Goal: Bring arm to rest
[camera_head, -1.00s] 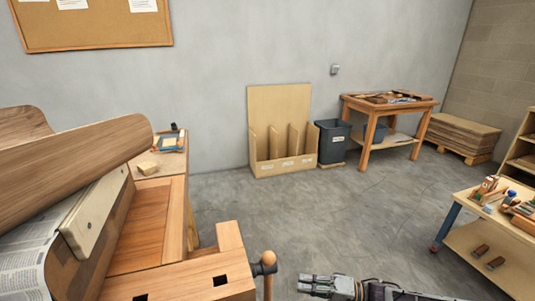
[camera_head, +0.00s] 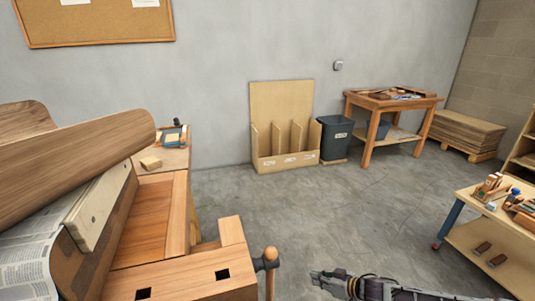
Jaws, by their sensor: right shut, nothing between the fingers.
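My right gripper (camera_head: 322,278) shows at the bottom of the head view, shut and empty, pointing left. It is over the floor, apart from and to the right of the wooden workbench (camera_head: 195,277) and its vise handle (camera_head: 270,258). Its arm comes in from the lower right edge. My left gripper is not in view.
Curved wooden boards (camera_head: 80,150) stand on the bench at left, with newspaper (camera_head: 25,262) beside them. A tool cart (camera_head: 480,205) stands at right. A scrap rack (camera_head: 285,160), a dark bin (camera_head: 334,138) and a wooden table (camera_head: 385,103) stand by the wall. The middle floor is clear.

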